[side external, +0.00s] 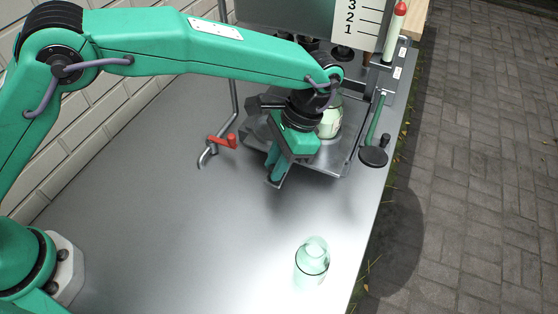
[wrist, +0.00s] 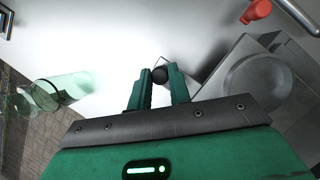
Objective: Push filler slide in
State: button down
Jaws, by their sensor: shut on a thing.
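My gripper (side external: 275,178) points down at the near left of the metal filler tray. In the wrist view my gripper (wrist: 160,84) has its two green fingers closed on a round black knob (wrist: 160,74). The fingers hide the knob in the side view. The filler slide is not clearly told apart; a grey metal plate with a round recess (wrist: 258,82) lies right of the fingers. The tray (side external: 342,170) shows behind my gripper in the side view. A bottle with pale contents (side external: 330,122) stands there, partly hidden by my wrist.
An empty clear glass bottle (side external: 312,262) stands near the front right edge of the metal table; it also shows in the wrist view (wrist: 68,90). A red-handled tap (side external: 222,143) is left of my gripper. A black disc (side external: 373,156) sits at the right. The left tabletop is clear.

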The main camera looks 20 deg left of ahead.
jog(key=shift+w+d, duration=0.15)
jog(key=shift+w, duration=0.45)
jog(key=c, duration=1.3)
grip_release()
jog(key=shift+r, duration=0.15)
jog(key=v, duration=0.7)
jog(key=shift+r, duration=0.25)
jog(key=shift+w, duration=0.1)
